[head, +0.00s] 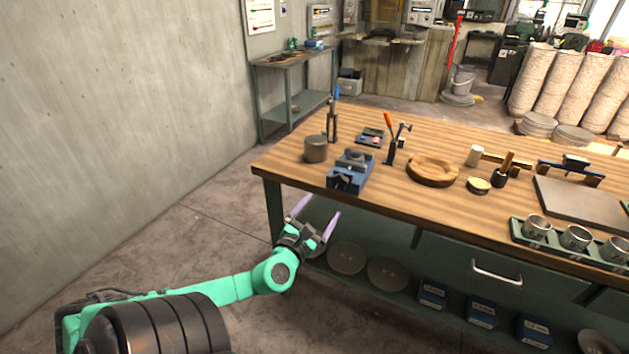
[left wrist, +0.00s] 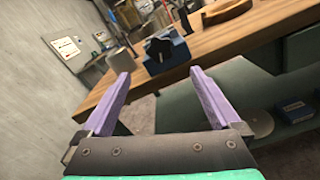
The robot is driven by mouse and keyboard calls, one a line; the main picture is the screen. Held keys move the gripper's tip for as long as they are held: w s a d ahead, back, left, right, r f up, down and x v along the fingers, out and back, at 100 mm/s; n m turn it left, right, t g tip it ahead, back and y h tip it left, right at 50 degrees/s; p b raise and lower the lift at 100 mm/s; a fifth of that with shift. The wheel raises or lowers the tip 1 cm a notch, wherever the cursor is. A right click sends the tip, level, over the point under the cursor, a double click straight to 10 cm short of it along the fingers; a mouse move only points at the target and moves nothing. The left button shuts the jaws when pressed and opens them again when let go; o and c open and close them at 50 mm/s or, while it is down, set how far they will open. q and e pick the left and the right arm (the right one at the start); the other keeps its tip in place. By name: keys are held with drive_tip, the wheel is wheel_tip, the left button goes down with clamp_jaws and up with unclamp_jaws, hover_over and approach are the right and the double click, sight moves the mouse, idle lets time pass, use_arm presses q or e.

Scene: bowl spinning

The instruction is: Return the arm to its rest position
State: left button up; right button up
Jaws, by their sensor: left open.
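My left arm is mint green and comes in from the lower left in the head view. Its gripper (head: 314,217) is open and empty, with two purple fingers spread apart. It is in front of the workbench's left end, below the level of the wooden top (head: 290,160). In the left wrist view the same gripper (left wrist: 158,88) shows nothing between its fingers. The blue vise (left wrist: 165,50) is beyond the fingertips, on the bench, and apart from them. My right gripper is in neither view.
The bench top holds the blue vise (head: 350,172), a grey cylinder (head: 316,149), a wooden ring (head: 433,170) and a tray of metal cups (head: 537,228). Round discs (head: 346,258) and blue boxes (head: 432,294) sit on the lower shelf. Floor is clear between bench and left wall.

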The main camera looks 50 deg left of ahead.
use_arm(q)
drive_tip(key=v, duration=0.3)
idle(0.5)
drive_tip(key=s+a+f+n+g, duration=0.35)
drive_tip(key=f+n, duration=0.25)
drive_tip(key=f, duration=0.4)
drive_tip(key=s+a+f+n+g, duration=0.2)
drive_tip(key=s+f+n+g, duration=0.3)
drive_tip(key=f, duration=0.5)
drive_tip(key=s+a+f+n+g, duration=0.2)
drive_tip(key=s+a+f+n, duration=0.15)
drive_tip(key=f+n, duration=0.45)
drive_tip(key=s+d+f+n+g+h, duration=0.5)
drive_tip(key=s+d+f+n, duration=1)
drive_tip(key=s+d+f, duration=0.4)
drive_tip(key=d+f, duration=0.3)
drive_tip(key=f, duration=0.1)
drive_tip(key=shift+h, duration=0.4)
